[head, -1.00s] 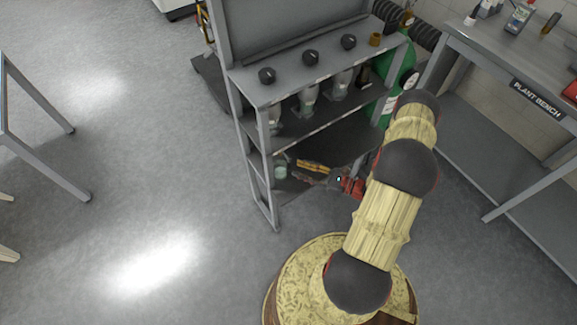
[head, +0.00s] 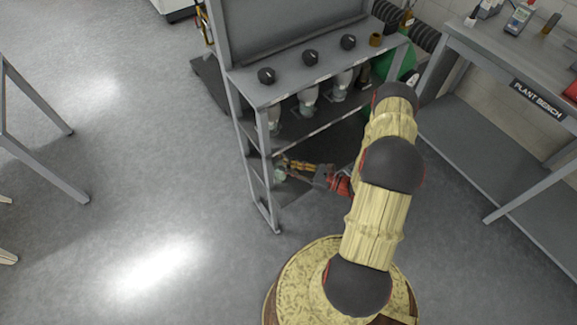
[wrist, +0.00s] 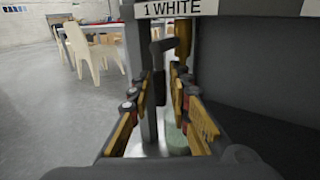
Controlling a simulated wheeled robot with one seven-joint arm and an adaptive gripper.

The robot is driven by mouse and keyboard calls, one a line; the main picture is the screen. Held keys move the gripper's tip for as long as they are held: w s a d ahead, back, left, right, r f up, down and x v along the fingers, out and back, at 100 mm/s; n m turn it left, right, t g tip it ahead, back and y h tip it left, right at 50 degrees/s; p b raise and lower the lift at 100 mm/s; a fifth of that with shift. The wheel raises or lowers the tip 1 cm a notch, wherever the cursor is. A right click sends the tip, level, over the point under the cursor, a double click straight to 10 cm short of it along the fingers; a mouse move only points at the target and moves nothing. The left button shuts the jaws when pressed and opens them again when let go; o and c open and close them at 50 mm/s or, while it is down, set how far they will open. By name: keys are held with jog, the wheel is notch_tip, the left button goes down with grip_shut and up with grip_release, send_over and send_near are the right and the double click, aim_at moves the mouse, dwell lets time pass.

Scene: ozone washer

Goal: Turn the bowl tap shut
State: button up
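My gripper (wrist: 160,100) is open in the wrist view, its yellow-padded fingers spread left and right. In the head view my gripper (head: 296,169) reaches into the lower part of the grey rack from the right. A dark upright piece with a brownish part (wrist: 183,45), possibly the bowl tap, shows just beyond the fingertips, under the "1 WHITE" label (wrist: 176,8). I cannot tell whether it is touched or how far it is turned. A pale green bowl-like thing (wrist: 176,138) lies low between the fingers; it also shows in the head view (head: 280,174).
The grey rack (head: 262,95) has a post (wrist: 138,50) close to the left finger. Several black knobs (head: 310,57) sit on its top. The plant bench (head: 515,75) stands at the right.

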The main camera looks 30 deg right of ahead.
grip_shut()
